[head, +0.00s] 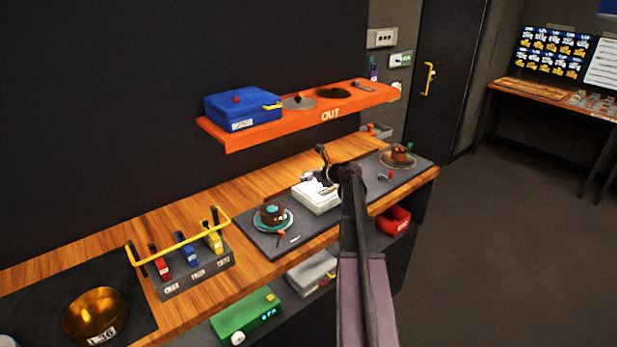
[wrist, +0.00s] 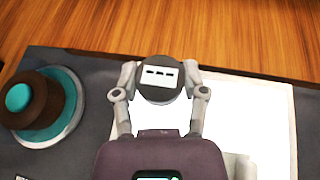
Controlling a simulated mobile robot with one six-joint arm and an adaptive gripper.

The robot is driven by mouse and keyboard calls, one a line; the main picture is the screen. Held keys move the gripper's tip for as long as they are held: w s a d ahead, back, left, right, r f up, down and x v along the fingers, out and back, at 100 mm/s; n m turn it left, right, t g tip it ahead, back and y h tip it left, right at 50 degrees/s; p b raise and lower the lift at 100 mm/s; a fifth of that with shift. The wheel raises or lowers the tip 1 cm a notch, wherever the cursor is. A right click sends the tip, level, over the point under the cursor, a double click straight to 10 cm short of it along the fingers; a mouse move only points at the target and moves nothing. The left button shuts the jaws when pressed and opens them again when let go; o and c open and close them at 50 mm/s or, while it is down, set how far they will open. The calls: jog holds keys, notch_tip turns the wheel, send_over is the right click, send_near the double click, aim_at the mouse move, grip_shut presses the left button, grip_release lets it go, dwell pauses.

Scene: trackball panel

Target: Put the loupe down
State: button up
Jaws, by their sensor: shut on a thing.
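The loupe (wrist: 158,88), a dark round piece with a white label bearing three dark marks, is between the fingers of my gripper (wrist: 160,82) in the wrist view. Both fingers press on its sides. Behind it in that view is a bright white panel (wrist: 245,110). In the head view my gripper (head: 318,178) is over the white box (head: 316,198) on the dark mat. My arm hides part of this area, and I cannot tell whether the loupe touches the white surface.
A teal-and-brown round device (head: 272,216) stands left of the white box; it also shows in the wrist view (wrist: 38,100). Another round device (head: 400,154) stands to the right. An orange shelf (head: 220,134) overhangs behind. A yellow-railed rack (head: 196,274) and brass bowl (head: 95,315) stand left.

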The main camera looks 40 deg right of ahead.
jog(key=o, duration=1.3)
jog(key=shift+c, duration=0.2)
jog(key=shift+r, duration=0.1)
jog(key=shift+r+p, duration=0.15)
jog(key=shift+p, duration=0.2)
jog(key=p+v, duration=0.5)
jog(key=v, duration=0.6)
jog(key=shift+s, duration=0.45)
jog(key=shift+r, duration=0.1)
